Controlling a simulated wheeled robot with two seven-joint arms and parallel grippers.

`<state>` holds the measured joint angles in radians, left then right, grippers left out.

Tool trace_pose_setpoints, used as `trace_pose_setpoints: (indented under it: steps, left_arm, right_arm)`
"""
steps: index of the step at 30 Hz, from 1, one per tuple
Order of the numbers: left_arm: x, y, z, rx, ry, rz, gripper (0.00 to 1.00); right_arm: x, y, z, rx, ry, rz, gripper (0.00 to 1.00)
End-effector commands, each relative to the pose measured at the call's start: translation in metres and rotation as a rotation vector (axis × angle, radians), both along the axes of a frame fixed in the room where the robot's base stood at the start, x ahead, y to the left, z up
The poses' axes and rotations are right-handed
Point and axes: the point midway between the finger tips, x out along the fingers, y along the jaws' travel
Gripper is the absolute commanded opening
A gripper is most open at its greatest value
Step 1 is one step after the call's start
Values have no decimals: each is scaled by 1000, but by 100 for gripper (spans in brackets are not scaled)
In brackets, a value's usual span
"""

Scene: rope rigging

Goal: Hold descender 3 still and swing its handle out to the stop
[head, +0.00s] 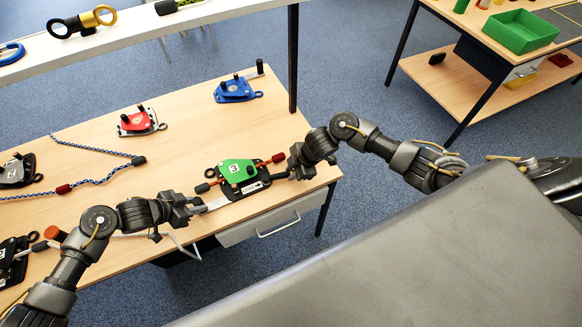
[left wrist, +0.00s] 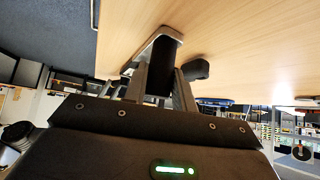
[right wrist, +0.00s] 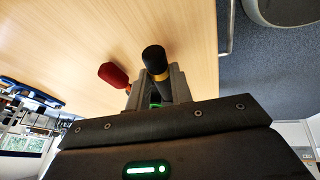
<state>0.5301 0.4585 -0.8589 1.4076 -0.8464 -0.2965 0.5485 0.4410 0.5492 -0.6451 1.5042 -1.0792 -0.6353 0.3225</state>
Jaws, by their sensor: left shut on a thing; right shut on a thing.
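Descender 3 (head: 238,172), with a green plate numbered 3 on a black body, lies near the table's front edge between my grippers. My left gripper (head: 196,206) is shut on a dark upright grip (left wrist: 163,62) at the end of a silver lever (head: 218,202), the handle, pointing left. My right gripper (head: 288,173) is shut on a black post with a yellow band (right wrist: 155,62) at the descender's right side. A red-ended piece (head: 278,158) beside it also shows in the right wrist view (right wrist: 113,76). The fingers partly hide both held parts.
A red descender (head: 139,122) and a blue descender (head: 236,90) lie further back. Dark devices (head: 18,170) and a blue-white rope (head: 92,145) are at the left. A drawer (head: 270,226) is under the front edge. Bare wood surrounds descender 3 behind.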

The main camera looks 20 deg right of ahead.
Motion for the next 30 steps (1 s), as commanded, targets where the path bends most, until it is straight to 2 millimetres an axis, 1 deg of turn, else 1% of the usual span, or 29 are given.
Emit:
trace_pose_setpoints:
  steps: [1, 15, 24, 30]
  left_arm:
    - [0, 0, -1, 1, 0, 0, 8]
    - [0, 0, -1, 1, 0, 0, 8]
    - [0, 0, -1, 1, 0, 0, 8]
    - [0, 0, 0, 1, 0, 0, 8]
  right_arm:
    - [-6, 2, -1, 1, 3, -36, 0]
    - [-40, 22, -1, 4, 3, -487, 0]
    - [-55, 42, -1, 6, 2, -771, 0]
    - [-60, 56, 0, 3, 0, -945, 0]
